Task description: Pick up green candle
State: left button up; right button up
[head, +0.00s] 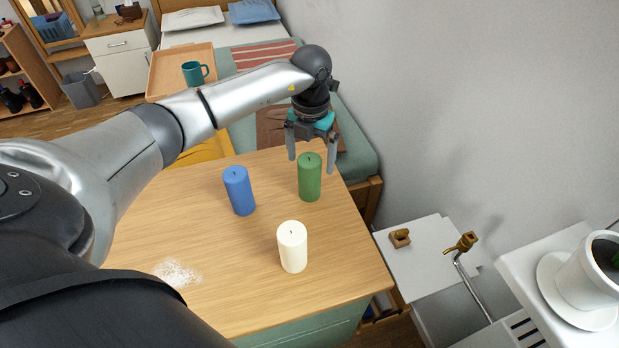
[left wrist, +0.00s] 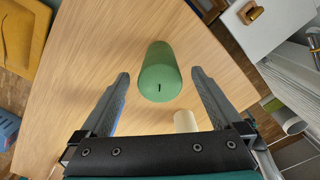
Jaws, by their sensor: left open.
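The green candle (head: 309,178) stands upright on the wooden tabletop (head: 190,235), near its far right edge. My left gripper (head: 312,168) is open above and around the candle's top in the head view. In the left wrist view the green candle (left wrist: 160,72) lies between and slightly ahead of the two open fingers (left wrist: 160,80), with gaps on both sides. I cannot tell the exact height of the fingers over it. My right gripper is not in view.
A blue candle (head: 239,190) stands left of the green one, and a white candle (head: 292,247) stands nearer me. White specks (head: 177,273) lie on the table's left part. A bed with a tray (head: 181,72) and teal mug (head: 194,73) is behind. A wall (head: 430,100) rises at right.

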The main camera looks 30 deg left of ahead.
pick_arm(q)
jog(key=f, duration=0.2)
jog(key=f+b, duration=0.1)
jog(key=f, duration=0.1)
jog(key=shift+s, duration=0.3)
jog(key=shift+f, duration=0.35)
jog(key=c, duration=0.9)
grip_shut()
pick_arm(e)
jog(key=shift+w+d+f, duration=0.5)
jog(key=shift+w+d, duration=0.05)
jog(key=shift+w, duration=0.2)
